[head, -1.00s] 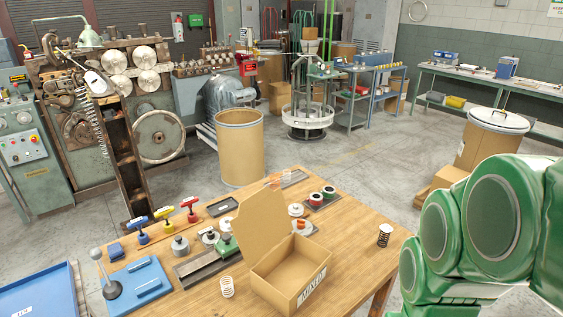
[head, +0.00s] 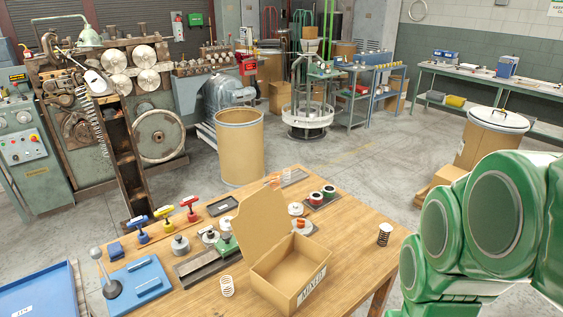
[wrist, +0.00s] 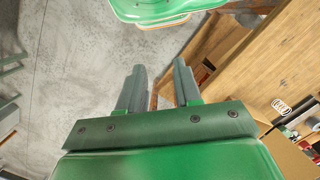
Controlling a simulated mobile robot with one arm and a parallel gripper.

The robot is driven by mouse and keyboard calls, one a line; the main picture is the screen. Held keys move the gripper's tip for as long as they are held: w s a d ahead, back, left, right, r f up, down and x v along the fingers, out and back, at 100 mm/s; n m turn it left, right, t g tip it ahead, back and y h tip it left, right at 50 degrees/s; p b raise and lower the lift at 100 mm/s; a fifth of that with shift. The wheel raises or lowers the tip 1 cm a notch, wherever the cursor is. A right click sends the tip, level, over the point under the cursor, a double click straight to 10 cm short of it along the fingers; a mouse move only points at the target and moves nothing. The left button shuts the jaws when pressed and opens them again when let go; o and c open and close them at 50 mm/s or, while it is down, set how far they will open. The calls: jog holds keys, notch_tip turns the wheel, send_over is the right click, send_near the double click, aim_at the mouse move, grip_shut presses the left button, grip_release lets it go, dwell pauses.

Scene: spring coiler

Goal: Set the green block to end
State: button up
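A green block (head: 228,244) shows in the head view on a dark grey rail-like base (head: 197,267) on the wooden table. The raised cardboard flap beside it hides the part of the base to its right. My gripper (wrist: 159,84) is open in the wrist view, its two grey fingers apart with nothing between them. It is not seen in the head view, where only my green arm shows at the right. It is away from the green block, by the table's edge with grey floor below.
An open cardboard box (head: 290,277) labelled MIXED stands at the table's front. A coil spring (head: 227,286) stands left of it and a dark spring (head: 384,234) right of it. Blue, yellow and red-handled tools (head: 166,222) line the left side. Bare tabletop (head: 345,215) lies at the right.

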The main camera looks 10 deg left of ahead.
jog(key=shift+r, duration=0.45)
jog(key=shift+c, duration=1.1)
notch_tip(320, 180, up, 4)
jog(key=shift+f, duration=0.15)
grip_shut()
jog(key=w+a+r+m+y, duration=0.15)
jog(key=w+a+r, duration=0.3)
jog(key=w, duration=0.75)
jog(key=w+a+r+m+h, duration=0.1)
jog(key=w+a+r+m, duration=0.15)
jog(key=w+a, duration=0.65)
jog(key=w+a+m+y, duration=0.1)
jog(key=w+a, duration=0.2)
jog(key=w, duration=0.4)
jog(key=w+a, duration=0.3)
jog(key=w, duration=0.5)
jog(key=w+a+f+m+g, duration=0.1)
jog(key=w+a+f, duration=0.35)
jog(key=a, duration=0.35)
jog(key=w+a+f+m, duration=0.1)
jog(key=w+a+f, duration=0.2)
jog(key=w+a, duration=0.35)
jog(key=shift+y, duration=0.35)
jog(key=shift+d+x, duration=0.1)
jog(key=shift+x, duration=2)
jog(key=shift+d+x, duration=0.15)
jog(key=shift+x, duration=1.9)
jog(key=shift+w+f, duration=0.1)
jog(key=shift+w, duration=0.05)
